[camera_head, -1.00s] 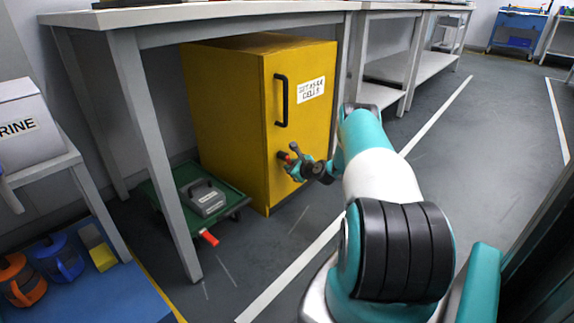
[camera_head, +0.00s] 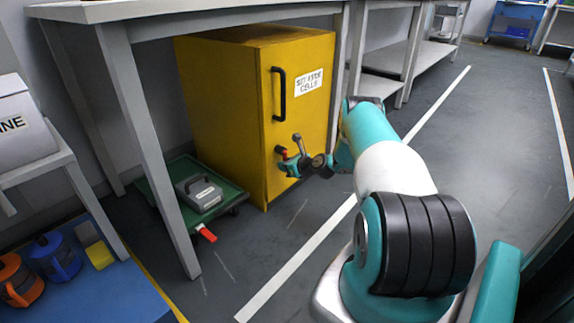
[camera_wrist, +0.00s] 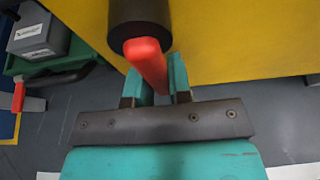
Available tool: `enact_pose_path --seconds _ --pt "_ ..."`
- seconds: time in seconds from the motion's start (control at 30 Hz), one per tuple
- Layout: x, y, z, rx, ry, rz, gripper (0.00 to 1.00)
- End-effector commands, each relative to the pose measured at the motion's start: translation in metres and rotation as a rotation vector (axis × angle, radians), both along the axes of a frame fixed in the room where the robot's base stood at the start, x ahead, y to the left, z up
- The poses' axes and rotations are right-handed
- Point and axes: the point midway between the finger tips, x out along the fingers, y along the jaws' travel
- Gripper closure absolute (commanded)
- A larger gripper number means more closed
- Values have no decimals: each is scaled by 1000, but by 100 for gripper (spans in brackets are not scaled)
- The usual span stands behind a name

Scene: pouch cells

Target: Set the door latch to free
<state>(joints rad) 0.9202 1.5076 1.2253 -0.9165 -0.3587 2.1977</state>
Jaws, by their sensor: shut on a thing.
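The yellow cabinet (camera_head: 225,105) stands under the bench, its door (camera_head: 300,130) bearing a black handle (camera_head: 279,95) and a label reading "SET ASIDE CELLS". The door latch, a red lever (camera_wrist: 150,62) on a dark round hub (camera_wrist: 139,22), shows in the wrist view. In the head view the latch (camera_head: 282,151) is small, beside my gripper's tips. My gripper (camera_wrist: 162,88) has its teal fingers on either side of the lever's lower end, shut on it. The exact lever angle on the door cannot be told.
A green trolley (camera_head: 236,193) with a grey case (camera_head: 199,194) and a red pedal (camera_head: 208,235) stands left of the cabinet. A bench leg (camera_head: 150,160) rises in front of it. Orange and blue containers sit on a blue mat (camera_head: 110,290). The floor (camera_head: 440,140) to the right is clear.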

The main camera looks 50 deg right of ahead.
Motion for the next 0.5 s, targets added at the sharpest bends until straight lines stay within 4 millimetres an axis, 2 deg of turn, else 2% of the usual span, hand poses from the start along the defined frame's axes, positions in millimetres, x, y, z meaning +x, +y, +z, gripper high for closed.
enact_pose_path --seconds 0.2,0.23,0.3,0.33,0.5 --pt "1 -1 0 -5 -1 -2 100" --pt "1 -1 0 -5 -1 -2 76" --pt "1 -1 0 -4 -1 -2 60" --pt "1 -1 0 -4 -1 -2 55" --pt "0 -2 0 -3 -1 -2 55"
